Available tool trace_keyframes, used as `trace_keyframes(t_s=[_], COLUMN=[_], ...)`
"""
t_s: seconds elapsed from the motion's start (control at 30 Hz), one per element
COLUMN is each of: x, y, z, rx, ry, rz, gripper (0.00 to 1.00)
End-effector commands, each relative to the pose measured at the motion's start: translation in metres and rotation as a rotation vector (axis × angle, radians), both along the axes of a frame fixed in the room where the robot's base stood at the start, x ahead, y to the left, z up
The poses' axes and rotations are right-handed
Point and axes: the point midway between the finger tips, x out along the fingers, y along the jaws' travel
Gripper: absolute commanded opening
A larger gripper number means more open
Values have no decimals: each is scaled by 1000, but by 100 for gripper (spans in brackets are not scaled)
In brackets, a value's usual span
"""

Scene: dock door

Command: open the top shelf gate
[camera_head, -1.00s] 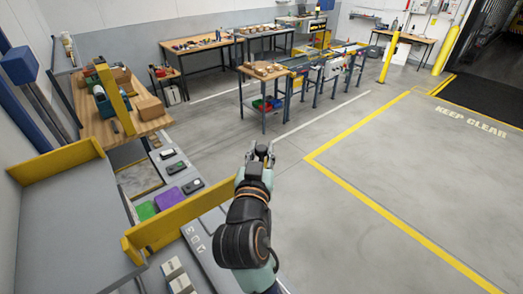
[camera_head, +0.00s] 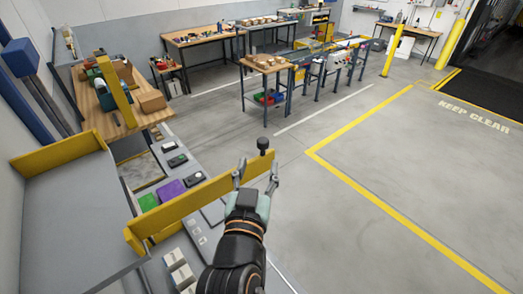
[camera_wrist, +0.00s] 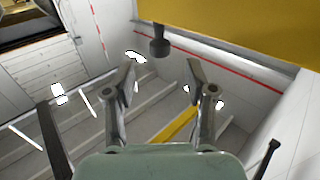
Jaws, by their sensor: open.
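The yellow shelf gate (camera_head: 200,197) extends out to the right from the near front corner of the grey upper shelf (camera_head: 65,225), and the shelf's front edge beside it looks clear. A dark round knob (camera_head: 263,145) stands at the gate's far right end. My gripper (camera_head: 256,177) is open and empty, just in front of the knob and apart from it. In the wrist view, the knob (camera_wrist: 160,42) hangs beyond the gap between my open fingers (camera_wrist: 160,78), next to the yellow panel (camera_wrist: 235,28).
A lower grey surface holds phone-like items, a purple block (camera_head: 171,190) and a green block (camera_head: 148,202). A wooden workbench (camera_head: 115,110) with boxes stands behind. Open floor (camera_head: 370,210) lies to the right.

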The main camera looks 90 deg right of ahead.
Motion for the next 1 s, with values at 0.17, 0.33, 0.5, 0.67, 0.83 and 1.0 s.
trace_keyframes(t_s=[0.17,0.33,0.5,0.67,0.83,1.0], x=[5,5,4,5,4,4], y=[31,39,39,39,38,38], z=[0,0,0,0,0,0], rx=[1,0,0,0,0,0], ry=[0,0,0,0,0,0], rz=[3,0,-1,-1,-1,-1], gripper=[56,56,56,56,56,56])
